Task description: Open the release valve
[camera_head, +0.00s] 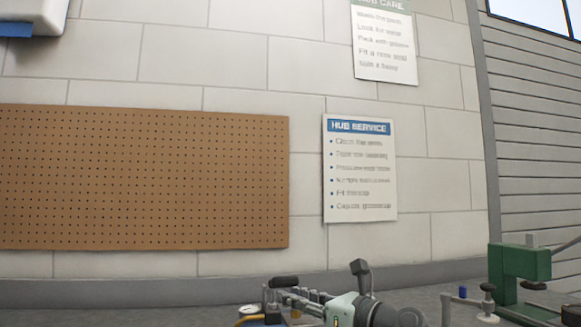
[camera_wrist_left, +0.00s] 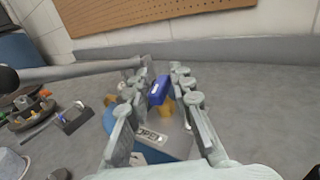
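In the left wrist view, a blue lever-like piece (camera_wrist_left: 159,90) stands above a yellow brass-coloured fitting (camera_wrist_left: 167,108). They sit over a blue body with a pale lettered plate (camera_wrist_left: 152,136). I cannot tell for sure which part is the release valve. My left gripper (camera_wrist_left: 162,80) is open, its fingers on either side of the blue piece; contact is unclear. In the head view my left gripper (camera_head: 284,297) shows at the bottom, beside a round gauge (camera_head: 249,309) with a brass rim. The blue piece is not clear there. My right gripper is not in view.
A green press-like tool (camera_head: 518,270) stands at the right of the head view. In the left wrist view, a dark tray with small parts (camera_wrist_left: 32,112) and a dark block (camera_wrist_left: 74,117) lie left. Grey bench top (camera_wrist_left: 265,100) is clear at right. A pegboard (camera_head: 145,180) hangs behind.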

